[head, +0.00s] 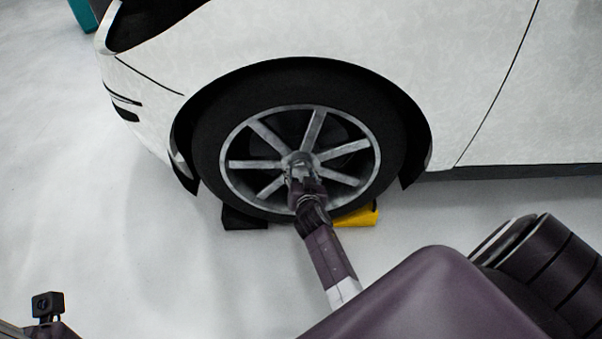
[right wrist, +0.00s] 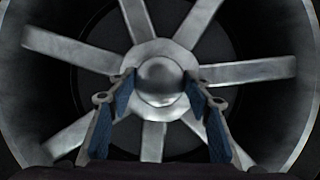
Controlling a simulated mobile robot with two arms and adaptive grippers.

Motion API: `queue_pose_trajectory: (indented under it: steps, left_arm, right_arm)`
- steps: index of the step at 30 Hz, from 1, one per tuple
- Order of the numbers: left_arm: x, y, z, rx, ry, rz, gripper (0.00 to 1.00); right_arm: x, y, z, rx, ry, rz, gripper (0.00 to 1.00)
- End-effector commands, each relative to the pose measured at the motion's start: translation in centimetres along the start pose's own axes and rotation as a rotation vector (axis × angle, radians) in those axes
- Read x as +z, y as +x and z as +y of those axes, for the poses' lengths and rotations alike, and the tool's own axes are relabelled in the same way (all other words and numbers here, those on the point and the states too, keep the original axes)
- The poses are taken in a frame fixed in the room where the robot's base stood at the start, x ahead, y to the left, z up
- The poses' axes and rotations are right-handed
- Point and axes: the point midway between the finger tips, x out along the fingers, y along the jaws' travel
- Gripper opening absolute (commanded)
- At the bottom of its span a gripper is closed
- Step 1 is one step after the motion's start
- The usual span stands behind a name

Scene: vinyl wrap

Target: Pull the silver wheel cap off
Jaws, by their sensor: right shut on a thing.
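The silver wheel cap (right wrist: 160,79) is a round, shiny dome at the hub of the spoked silver wheel (head: 232,165). In the right wrist view it sits in the centre of the hub, with spokes spreading out around it. My right gripper (head: 299,168) reaches up to the hub in the head view and hides most of the cap there. In the right wrist view its two blue-padded fingers (right wrist: 160,86) are on either side of the cap, shut on it. The cap appears seated in the hub. My left gripper is not in view.
The white car body (head: 490,90) arches over the black tyre (head: 216,120). A yellow block (head: 358,216) and a black block (head: 243,218) lie on the floor by the tyre. The pale floor (head: 110,230) at left is mostly clear. A teal object (head: 84,15) shows at top left.

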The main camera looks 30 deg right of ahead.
Motion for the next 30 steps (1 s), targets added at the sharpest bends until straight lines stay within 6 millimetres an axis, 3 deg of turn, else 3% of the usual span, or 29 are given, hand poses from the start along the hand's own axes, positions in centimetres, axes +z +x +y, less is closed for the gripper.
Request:
queue_pose_trajectory:
  steps: [30]
  left_arm:
    - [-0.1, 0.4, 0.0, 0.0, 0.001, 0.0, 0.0]
  right_arm:
    - [0.7, -1.7, -0.1, -0.001, 0.001, 0.0, 0.17]
